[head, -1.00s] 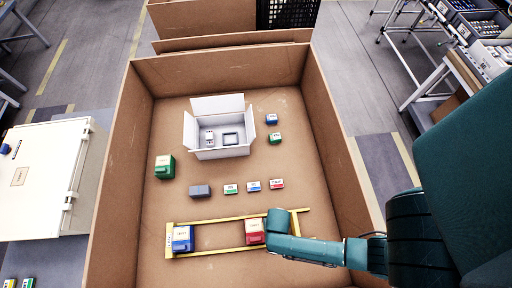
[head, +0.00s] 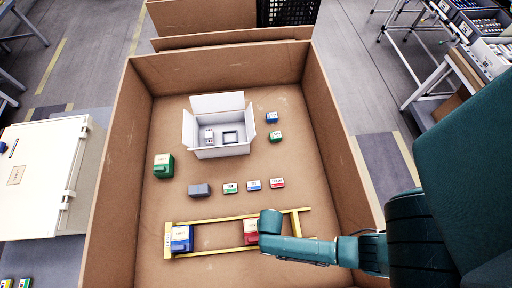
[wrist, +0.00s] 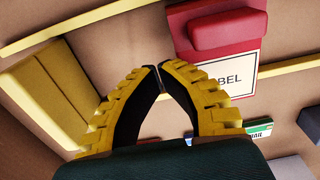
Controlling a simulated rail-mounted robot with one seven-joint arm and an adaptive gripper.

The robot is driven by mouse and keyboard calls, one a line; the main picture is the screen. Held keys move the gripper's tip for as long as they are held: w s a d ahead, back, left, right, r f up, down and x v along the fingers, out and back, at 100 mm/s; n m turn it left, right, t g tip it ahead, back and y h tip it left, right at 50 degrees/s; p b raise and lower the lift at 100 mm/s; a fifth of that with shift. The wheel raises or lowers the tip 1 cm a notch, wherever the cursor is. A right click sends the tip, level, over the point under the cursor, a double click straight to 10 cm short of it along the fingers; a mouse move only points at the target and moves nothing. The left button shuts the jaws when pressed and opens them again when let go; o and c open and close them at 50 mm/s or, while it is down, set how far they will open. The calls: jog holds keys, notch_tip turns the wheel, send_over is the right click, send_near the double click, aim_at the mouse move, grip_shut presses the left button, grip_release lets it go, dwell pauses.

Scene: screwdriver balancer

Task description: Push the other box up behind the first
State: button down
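A yellow frame (head: 212,252) lies on the floor of the cardboard bin. A blue box (head: 181,238) with a white label sits between its rails against the left end. A red box (head: 250,232) with a white label sits between the same rails further right, with a clear gap between the two. My gripper (head: 262,232) is at the red box's right side, low between the rails, and hides part of it. In the wrist view its yellow-and-black fingers (wrist: 160,68) meet at the tips with nothing between them, beside the red box (wrist: 222,28). Contact is hard to tell.
Behind the frame lie a grey-blue block (head: 199,190) and several small labelled boxes (head: 254,185). A green box (head: 164,166) stands at the left, an open white carton (head: 220,151) further back. The cardboard bin walls (head: 341,165) surround everything.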

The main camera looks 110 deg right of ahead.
jog(key=w+b, duration=0.1)
jog(key=w, duration=0.3)
jog(key=w+d+b, duration=0.1)
jog(key=w, duration=0.4)
jog(key=w+d+b, duration=0.1)
jog(key=w, duration=0.3)
jog(key=shift+w+d+f, duration=0.1)
jog(key=shift+w+d, duration=0.05)
jog(key=shift+w, duration=0.05)
jog(key=w+b, duration=0.1)
jog(key=w, duration=0.1)
jog(key=w+d+b, duration=0.1)
jog(key=w+b, duration=0.1)
jog(key=w, duration=0.1)
jog(key=w+b, duration=0.1)
jog(key=w, duration=0.2)
jog(key=shift+d+f+b, duration=0.1)
jog(key=shift+d+b, duration=0.1)
jog(key=shift+b, duration=0.15)
jog(key=shift+w, duration=0.15)
jog(key=shift+s+a+r+p, duration=0.1)
jog(key=shift+s+r+p, duration=0.2)
jog(key=shift+s+p, duration=0.45)
notch_tip(320, 180, up, 7)
jog(key=p, duration=0.7)
jog(key=shift+w, duration=0.15)
jog(key=shift+f, duration=0.1)
